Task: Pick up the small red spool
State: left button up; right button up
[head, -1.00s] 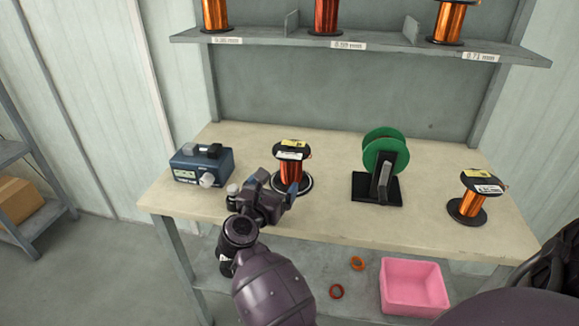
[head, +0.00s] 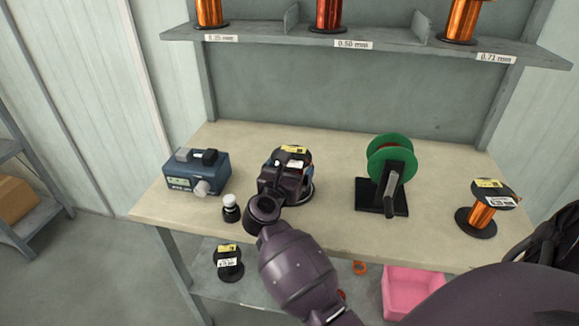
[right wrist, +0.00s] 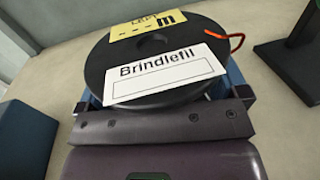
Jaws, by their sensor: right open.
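The small red spool (head: 293,151) stands upright on the bench, left of centre. My right gripper (head: 287,178) is in front of it and hides most of its reddish winding. In the right wrist view the spool's black top flange (right wrist: 200,92) shows close up, with a yellow label, a white "Brindlefil" label and a loose orange wire end. The blue fingers of the right gripper (right wrist: 160,88) show at either side of the flange, open around the spool. Whether they touch it cannot be told. My left gripper is not in view.
A blue meter box (head: 195,173) and a small white-capped bottle (head: 230,208) stand left. A green reel on a black stand (head: 389,165) and a copper spool (head: 482,213) stand right. Below are a black-flanged spool (head: 228,263) and a pink bin (head: 412,290). Larger spools stand on the upper shelf (head: 380,45).

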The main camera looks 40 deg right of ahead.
jog(key=shift+w+d, duration=0.1)
jog(key=shift+d, duration=0.1)
jog(key=shift+a, duration=0.1)
jog(key=shift+c, duration=1.2)
jog(key=c, duration=1.2)
jog(key=shift+r, duration=0.1)
jog(key=shift+c, duration=0.7)
jog(key=shift+r, duration=0.1)
